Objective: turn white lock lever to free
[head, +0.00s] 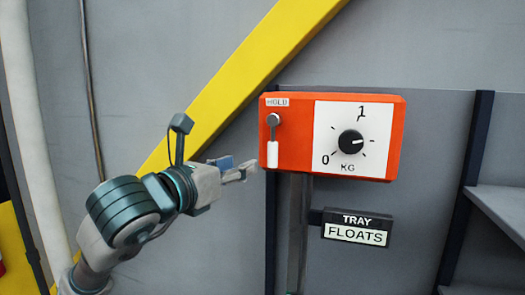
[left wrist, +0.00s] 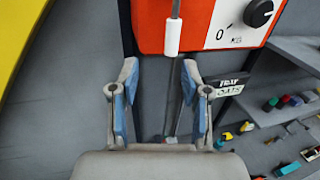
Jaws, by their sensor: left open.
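The white lock lever (head: 272,153) hangs straight down from a round grey pivot on the left of the orange box (head: 390,135), under a HOLD label (head: 278,102). The lever's white grip also shows in the left wrist view (left wrist: 173,38), above and between my fingertips. My left gripper (head: 243,170) is just left of the box, near the lever's lower end; it is open and empty in the left wrist view (left wrist: 158,75). I see no contact with the lever. My right gripper is not in view.
A black dial (head: 350,143) on a white KG plate sits right of the lever. Shelves with several small coloured items (left wrist: 287,100) stand at right. A yellow diagonal beam (head: 240,75) crosses behind.

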